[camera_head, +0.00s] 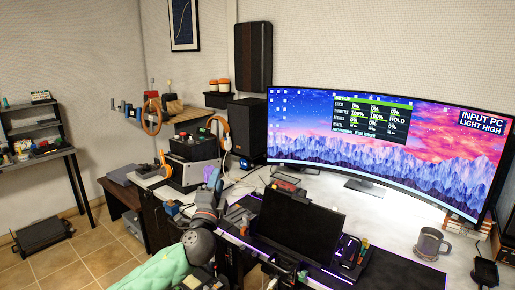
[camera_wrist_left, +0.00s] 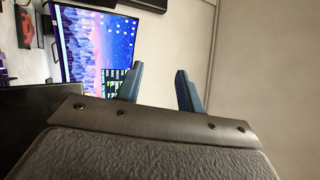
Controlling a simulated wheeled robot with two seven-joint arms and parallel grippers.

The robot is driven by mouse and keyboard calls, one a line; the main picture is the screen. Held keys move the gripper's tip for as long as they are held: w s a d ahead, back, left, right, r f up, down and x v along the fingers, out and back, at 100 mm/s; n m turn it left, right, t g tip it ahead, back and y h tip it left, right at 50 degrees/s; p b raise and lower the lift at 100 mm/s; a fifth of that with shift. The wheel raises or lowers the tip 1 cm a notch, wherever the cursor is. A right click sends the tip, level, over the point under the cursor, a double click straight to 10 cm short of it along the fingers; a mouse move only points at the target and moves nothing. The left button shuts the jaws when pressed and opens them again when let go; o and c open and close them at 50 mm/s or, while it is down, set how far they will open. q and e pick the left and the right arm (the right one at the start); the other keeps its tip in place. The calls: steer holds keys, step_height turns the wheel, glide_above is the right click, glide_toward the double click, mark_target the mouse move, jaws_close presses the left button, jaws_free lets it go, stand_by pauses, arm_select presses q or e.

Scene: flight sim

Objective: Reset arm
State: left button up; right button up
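My left arm comes in from the lower left in the head view, past a green padded shape and a grey rounded joint. My left gripper (camera_head: 213,180) is raised, its bluish fingers pointing up in front of the left side of the desk. In the left wrist view the two blue fingers of the left gripper (camera_wrist_left: 160,85) stand apart with nothing between them. Bare wall shows beyond them. My right gripper is in neither view.
A wide curved monitor (camera_head: 390,150) stands on the white desk, and shows sideways in the wrist view (camera_wrist_left: 95,42). A dark screen (camera_head: 300,222) and a grey mug (camera_head: 431,244) are in front. Black boxes (camera_head: 193,147) and headphones (camera_head: 151,117) are at the left. Tiled floor (camera_head: 85,255) is partly clear.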

arm_select(q)
steer(key=s+a+f+n+g+y, duration=0.2)
steer(key=s+f+n+g, duration=0.4)
steer(key=f, duration=0.4)
steer(key=s+a+f+n+g+y, duration=0.2)
steer(key=s+f+n+g, duration=0.4)
steer(key=f, duration=0.4)
steer(key=s+f+n+g+h, duration=0.1)
steer(key=s+f+g, duration=0.1)
steer(key=s+f, duration=0.6)
steer(key=s+d+f+n+g+p, duration=0.1)
steer(key=s+f+n+g, duration=0.1)
steer(key=s+f, duration=0.6)
steer(key=s+f+n+g+h+p, duration=0.1)
steer(key=s+f+g, duration=0.3)
steer(key=s, duration=1.5)
step_height(320, 180, down, 4)
steer(key=shift+d+n+h, duration=0.3)
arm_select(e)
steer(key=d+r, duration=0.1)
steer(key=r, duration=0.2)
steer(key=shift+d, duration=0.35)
